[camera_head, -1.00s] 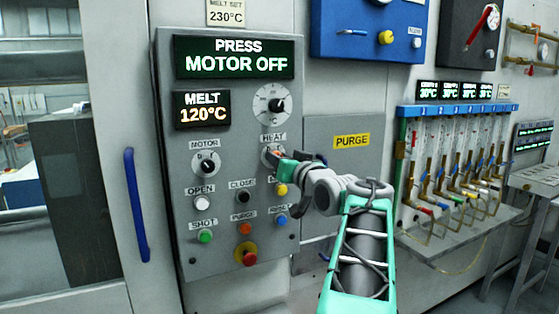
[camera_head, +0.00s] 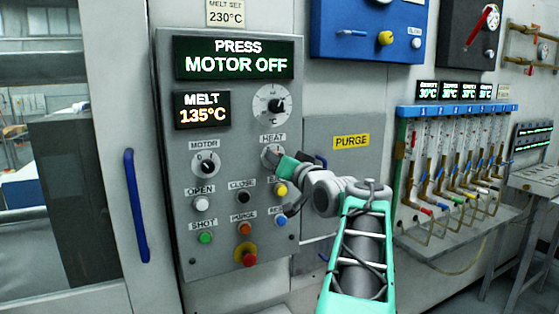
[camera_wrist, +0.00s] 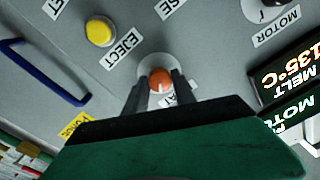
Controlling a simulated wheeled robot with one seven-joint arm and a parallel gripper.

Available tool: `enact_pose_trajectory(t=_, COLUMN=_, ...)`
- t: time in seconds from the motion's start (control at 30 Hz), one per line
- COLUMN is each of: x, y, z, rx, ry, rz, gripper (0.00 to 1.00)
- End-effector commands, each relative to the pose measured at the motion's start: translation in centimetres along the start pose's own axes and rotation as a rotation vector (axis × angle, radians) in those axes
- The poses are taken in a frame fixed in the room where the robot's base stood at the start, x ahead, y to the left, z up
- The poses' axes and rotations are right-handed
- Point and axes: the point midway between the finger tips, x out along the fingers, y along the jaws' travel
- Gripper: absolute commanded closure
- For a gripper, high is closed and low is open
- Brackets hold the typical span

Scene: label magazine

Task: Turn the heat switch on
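The heat switch (camera_head: 267,154) sits below the HEAT label on the grey press panel, mostly hidden behind my gripper in the head view. In the wrist view its round orange-red face (camera_wrist: 160,80) shows between my two dark fingers. My gripper (camera_head: 272,157) is at the switch, with a fingertip on either side of the knob (camera_wrist: 160,88). Whether the fingers touch it cannot be made out. The knob's pointer is not clear. The melt display (camera_head: 202,110) reads 135°C.
The motor knob (camera_head: 207,163) is left of the heat switch. The yellow eject button (camera_head: 281,189) lies just below my gripper, with several other buttons nearby. A blue door handle (camera_head: 137,205) is at the left, and a PURGE cover (camera_head: 350,142) at the right.

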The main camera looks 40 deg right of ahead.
Motion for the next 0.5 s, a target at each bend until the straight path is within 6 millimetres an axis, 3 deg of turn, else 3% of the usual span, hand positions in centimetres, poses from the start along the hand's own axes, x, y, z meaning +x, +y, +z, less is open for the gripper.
enact_pose_trajectory(t=0.23, x=0.0, y=0.03, z=0.0, rx=-0.001, ry=0.0, rz=0.001, gripper=0.48)
enact_pose_trajectory(t=0.5, x=-0.27, y=0.07, z=-0.04, rx=-0.002, ry=0.001, rz=0.001, gripper=0.48)
